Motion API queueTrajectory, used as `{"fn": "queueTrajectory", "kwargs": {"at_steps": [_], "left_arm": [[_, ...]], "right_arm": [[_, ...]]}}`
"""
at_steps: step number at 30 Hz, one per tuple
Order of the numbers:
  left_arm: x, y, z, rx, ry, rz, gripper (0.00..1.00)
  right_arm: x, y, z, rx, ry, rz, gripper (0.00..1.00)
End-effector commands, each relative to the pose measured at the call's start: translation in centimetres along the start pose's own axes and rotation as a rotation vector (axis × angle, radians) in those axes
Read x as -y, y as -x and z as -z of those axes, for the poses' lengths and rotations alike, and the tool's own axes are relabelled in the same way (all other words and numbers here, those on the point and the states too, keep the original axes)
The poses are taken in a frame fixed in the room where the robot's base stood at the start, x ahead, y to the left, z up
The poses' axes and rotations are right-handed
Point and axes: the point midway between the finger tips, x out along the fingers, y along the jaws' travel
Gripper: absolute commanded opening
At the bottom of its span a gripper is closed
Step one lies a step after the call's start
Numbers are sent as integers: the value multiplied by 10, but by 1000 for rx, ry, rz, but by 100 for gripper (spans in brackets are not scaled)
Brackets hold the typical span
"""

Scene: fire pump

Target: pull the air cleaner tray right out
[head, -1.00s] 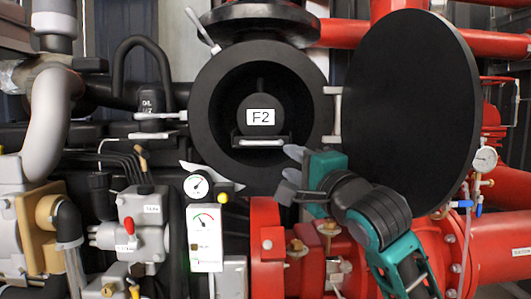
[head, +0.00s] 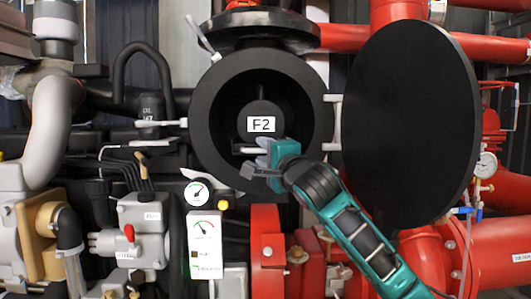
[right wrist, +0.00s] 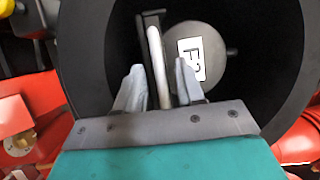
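The air cleaner housing (head: 205,120) is a round black opening. Inside it sits the air cleaner tray, a dark round part with a white F2 label (head: 261,124). A pale handle bar (head: 249,150) runs across below the label. My right gripper (head: 258,155) is at the mouth of the housing, by the right part of this bar. In the right wrist view the handle bar (right wrist: 157,65) stands between the two grey fingers of the gripper (right wrist: 158,85), with a gap on both sides. The gripper is open around it. My left gripper is not in view.
The large round black cover (head: 410,120) hangs open to the right of the housing. Gauges (head: 198,193) and a white panel (head: 205,245) stand below left. Red pipes (head: 430,260) and valves fill the lower right.

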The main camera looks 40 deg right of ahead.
Motion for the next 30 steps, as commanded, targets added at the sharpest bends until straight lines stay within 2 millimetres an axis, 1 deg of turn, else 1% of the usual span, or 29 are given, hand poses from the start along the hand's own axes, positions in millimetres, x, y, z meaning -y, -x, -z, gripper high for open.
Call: {"fn": "queueTrajectory", "kwargs": {"at_steps": [5,15,17,30], "left_arm": [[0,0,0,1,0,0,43],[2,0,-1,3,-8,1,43],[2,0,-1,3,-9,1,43],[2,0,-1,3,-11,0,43]], "right_arm": [[0,0,0,0,0,0,38],[0,0,0,0,0,0,5],[0,0,0,0,0,0,0],[0,0,0,0,0,-1,0]]}}
